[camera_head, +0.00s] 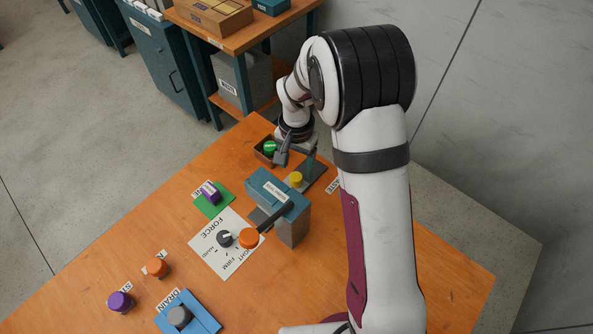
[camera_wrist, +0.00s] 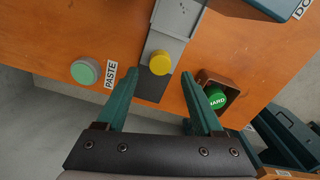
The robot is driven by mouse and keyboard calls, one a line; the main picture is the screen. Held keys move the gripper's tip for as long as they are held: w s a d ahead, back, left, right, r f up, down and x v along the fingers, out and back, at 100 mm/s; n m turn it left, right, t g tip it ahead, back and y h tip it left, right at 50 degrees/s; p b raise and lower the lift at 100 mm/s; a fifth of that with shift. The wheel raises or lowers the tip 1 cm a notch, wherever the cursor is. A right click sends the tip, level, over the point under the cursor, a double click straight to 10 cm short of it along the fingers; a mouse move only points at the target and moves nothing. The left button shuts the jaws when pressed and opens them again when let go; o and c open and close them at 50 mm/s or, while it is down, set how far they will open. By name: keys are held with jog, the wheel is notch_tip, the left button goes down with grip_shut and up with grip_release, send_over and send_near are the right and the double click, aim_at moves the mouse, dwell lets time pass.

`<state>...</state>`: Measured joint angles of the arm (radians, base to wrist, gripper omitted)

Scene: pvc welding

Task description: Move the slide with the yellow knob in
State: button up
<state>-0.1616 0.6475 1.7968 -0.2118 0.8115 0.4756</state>
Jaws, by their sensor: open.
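The yellow knob (camera_wrist: 160,62) stands on a grey slide (camera_wrist: 167,40) that lies on a dark track (camera_wrist: 152,88) in the wrist view. The knob also shows in the head view (camera_head: 296,179), behind the teal-topped block (camera_head: 278,193). My gripper (camera_wrist: 159,80) is open. Its two teal fingers point toward the knob, with their tips either side of and a little short of it in the picture. Nothing is between the fingers. In the head view my gripper (camera_head: 296,152) is at the far end of the slide, partly hidden by my arm.
A pale green knob (camera_wrist: 85,71) labelled PASTE is left of the fingers. The table's far edge is close to my gripper.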

aim_at(296, 176)
jog(key=shift+f, duration=2)
jog(key=shift+c, duration=0.3)
grip_shut()
